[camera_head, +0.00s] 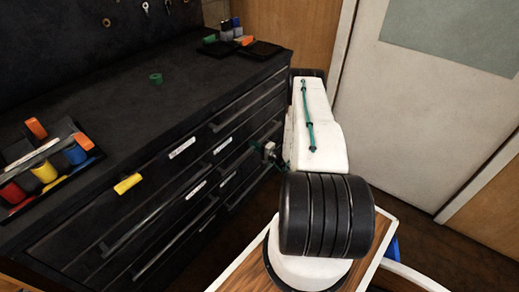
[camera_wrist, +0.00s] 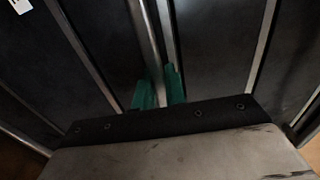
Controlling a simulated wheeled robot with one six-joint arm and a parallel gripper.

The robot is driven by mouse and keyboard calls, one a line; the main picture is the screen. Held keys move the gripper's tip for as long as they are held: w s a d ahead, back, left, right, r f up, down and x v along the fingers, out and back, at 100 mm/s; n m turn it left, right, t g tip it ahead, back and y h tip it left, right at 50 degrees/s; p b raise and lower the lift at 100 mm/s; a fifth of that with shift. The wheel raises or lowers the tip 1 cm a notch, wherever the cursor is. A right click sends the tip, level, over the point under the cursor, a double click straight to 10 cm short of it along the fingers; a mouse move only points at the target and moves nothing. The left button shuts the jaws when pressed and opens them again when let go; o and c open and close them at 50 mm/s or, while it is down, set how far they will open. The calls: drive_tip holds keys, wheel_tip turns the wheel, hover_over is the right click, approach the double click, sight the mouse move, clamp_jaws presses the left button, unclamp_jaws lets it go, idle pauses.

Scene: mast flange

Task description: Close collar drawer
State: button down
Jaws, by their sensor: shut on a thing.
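The black drawer cabinet (camera_head: 150,190) stands on the left in the head view, with long metal handles and white labels too small to read. My gripper (camera_head: 268,155) is at the front of its right-hand drawers. In the wrist view my gripper's green fingers (camera_wrist: 159,88) stand on either side of a metal drawer handle (camera_wrist: 147,38) and are shut on it. The drawer behind the handle is partly hidden by my arm and gripper. I cannot tell which label it bears or how far it is out.
Another dark tray (camera_head: 262,50) is at the back. A pale door (camera_head: 405,115) stands right of my arm.

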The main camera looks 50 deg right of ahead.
drive_tip(key=shift+w, duration=0.2)
drive_tip(key=c, duration=1.4)
unclamp_jaws()
drive_tip(key=shift+c, duration=0.2)
drive_tip(key=s, duration=0.7)
drive_tip(key=shift+s+d, duration=0.25)
drive_tip(key=shift+s, duration=0.1)
